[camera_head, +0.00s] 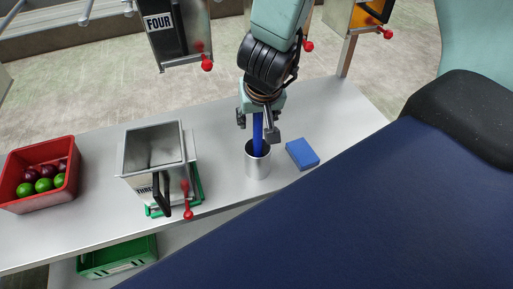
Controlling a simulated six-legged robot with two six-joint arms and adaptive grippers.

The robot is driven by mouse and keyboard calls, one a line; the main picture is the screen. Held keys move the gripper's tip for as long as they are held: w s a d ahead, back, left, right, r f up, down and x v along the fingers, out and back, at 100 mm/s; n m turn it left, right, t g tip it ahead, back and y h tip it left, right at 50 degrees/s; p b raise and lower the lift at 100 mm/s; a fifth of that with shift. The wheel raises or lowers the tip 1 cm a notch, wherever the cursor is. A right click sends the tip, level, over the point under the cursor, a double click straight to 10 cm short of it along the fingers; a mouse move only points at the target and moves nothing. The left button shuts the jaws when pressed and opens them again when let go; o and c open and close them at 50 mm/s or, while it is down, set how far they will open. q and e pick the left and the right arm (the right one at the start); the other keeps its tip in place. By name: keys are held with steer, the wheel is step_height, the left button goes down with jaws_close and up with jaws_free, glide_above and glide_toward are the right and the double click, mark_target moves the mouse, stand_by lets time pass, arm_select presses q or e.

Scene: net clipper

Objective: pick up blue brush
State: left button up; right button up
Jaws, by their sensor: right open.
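The blue brush (258,136) stands upright in a silver metal cup (257,164) on the metal table. Only its blue upper part shows; its lower end is hidden inside the cup. My right gripper (258,124) comes down from above, with its open fingers on either side of the brush's upper part. I cannot tell whether the fingers touch it. My left gripper is not in view.
A blue block (302,154) lies right of the cup. A metal bin labelled THREE (150,150) with a red-knobbed lever stands left. A red crate (38,199) of fruit is at far left. A green crate (117,257) sits below. A FOUR bin (167,35) hangs behind.

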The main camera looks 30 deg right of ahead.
steer(key=shift+w+d+f, duration=0.2)
steer(key=shift+d+f, duration=0.1)
steer(key=shift+d, duration=0.1)
steer(key=shift+s+a+r, duration=0.15)
steer(key=shift+a, duration=0.1)
steer(key=c, duration=0.4)
steer(key=shift+d, duration=0.1)
steer(key=c, duration=0.5)
jaws_close()
